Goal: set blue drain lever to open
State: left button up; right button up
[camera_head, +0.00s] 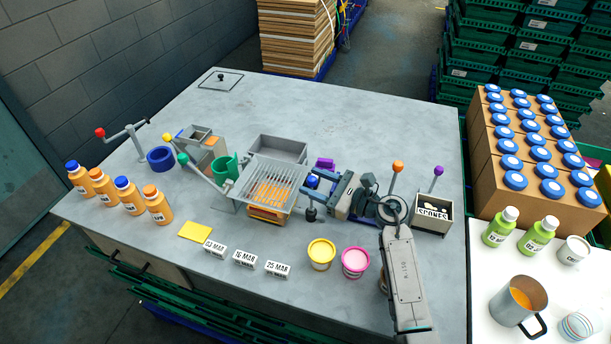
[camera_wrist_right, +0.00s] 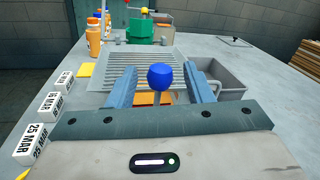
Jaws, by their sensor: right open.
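The blue drain lever is a blue ball knob (camera_head: 312,181) on a short stem beside the slatted grey drain rack (camera_head: 272,183). In the right wrist view the blue knob (camera_wrist_right: 160,77) stands upright between my two fingers, with a gap on each side. My right gripper (camera_head: 322,190) is open around the lever, reaching in from the right, and does not appear to touch it. The lower stem and its base are partly hidden by the gripper. My left gripper is not in view.
A grey tray (camera_head: 277,149) lies behind the rack. A purple part (camera_head: 325,163) sits close behind the knob. Yellow (camera_head: 321,253) and pink (camera_head: 355,262) tubs stand in front. A stones box (camera_head: 432,210) is to the right. The table's back half is mostly clear.

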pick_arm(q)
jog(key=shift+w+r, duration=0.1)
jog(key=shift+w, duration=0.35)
pick_arm(e)
jog(key=shift+x, duration=1.5)
jog(key=shift+c, duration=0.5)
grip_shut()
